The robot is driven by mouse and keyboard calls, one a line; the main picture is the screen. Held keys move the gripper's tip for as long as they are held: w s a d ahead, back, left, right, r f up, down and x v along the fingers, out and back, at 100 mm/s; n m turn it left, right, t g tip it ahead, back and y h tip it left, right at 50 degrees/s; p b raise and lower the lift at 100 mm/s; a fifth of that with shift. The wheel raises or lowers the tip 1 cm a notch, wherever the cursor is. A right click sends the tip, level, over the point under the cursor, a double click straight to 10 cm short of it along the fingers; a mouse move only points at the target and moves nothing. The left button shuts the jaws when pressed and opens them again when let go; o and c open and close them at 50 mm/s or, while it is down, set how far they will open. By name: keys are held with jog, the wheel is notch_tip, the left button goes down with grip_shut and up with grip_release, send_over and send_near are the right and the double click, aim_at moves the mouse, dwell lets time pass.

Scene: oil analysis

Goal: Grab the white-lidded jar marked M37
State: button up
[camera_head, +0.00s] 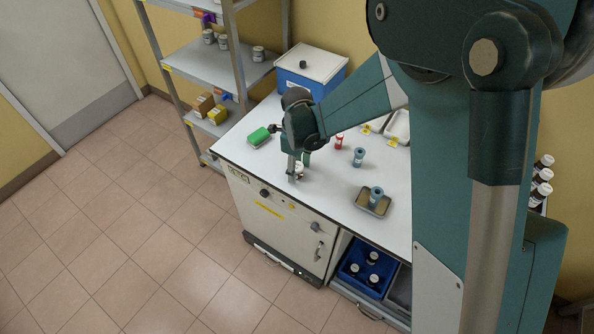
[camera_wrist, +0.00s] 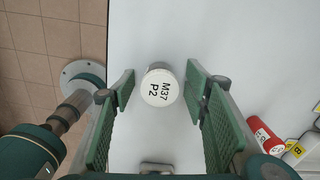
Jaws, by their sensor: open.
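The white-lidded jar (camera_wrist: 161,88) stands upright on the white bench top in the wrist view. My gripper (camera_wrist: 160,84) is open, with one green-padded finger to the left of the jar and the other to the right. In the head view my gripper (camera_head: 295,169) points down near the front left edge of the bench, and the jar there is small and largely hidden by the fingers.
On the bench (camera_head: 325,195) stand a green block (camera_head: 258,136), a blue-grey jar (camera_head: 358,157) and a small tray (camera_head: 361,207) holding another jar. A blue box (camera_head: 290,82) stands behind. The bench's front edge is close.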

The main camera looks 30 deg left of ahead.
aim_at(297, 166)
jog(key=shift+c, duration=0.2)
jog(key=c, duration=0.9)
jog(key=shift+c, duration=0.2)
jog(key=shift+r, duration=5)
